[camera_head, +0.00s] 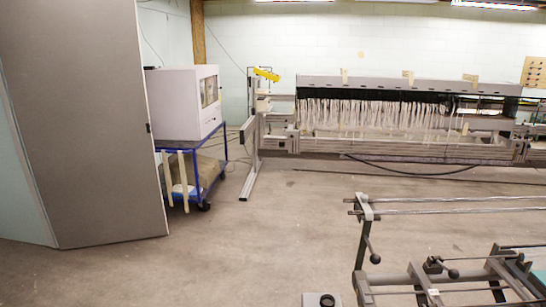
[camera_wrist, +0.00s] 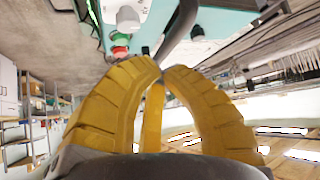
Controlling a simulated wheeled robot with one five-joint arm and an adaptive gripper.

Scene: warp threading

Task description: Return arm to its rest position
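My gripper (camera_wrist: 160,68) shows in the wrist view with its curved yellow fingers bent inward. The tips meet or nearly meet near the top middle, and a third finger shows between and behind them. Nothing is visible between the tips, so it looks shut and empty. Beyond the tips is a pale teal machine part with a red and green knob (camera_wrist: 120,42), a white knob (camera_wrist: 128,18) and a dark curved tube (camera_wrist: 180,28). I cannot tell their distance from the fingers. My gripper and arm do not show in the head view.
A loom with white threads (camera_head: 390,115) stands along the back wall. A metal frame with rods and handles (camera_head: 440,268) is at the lower right. A blue cart (camera_head: 190,145) carries a white box (camera_head: 183,100) beside a grey panel (camera_head: 85,125). The middle floor is clear.

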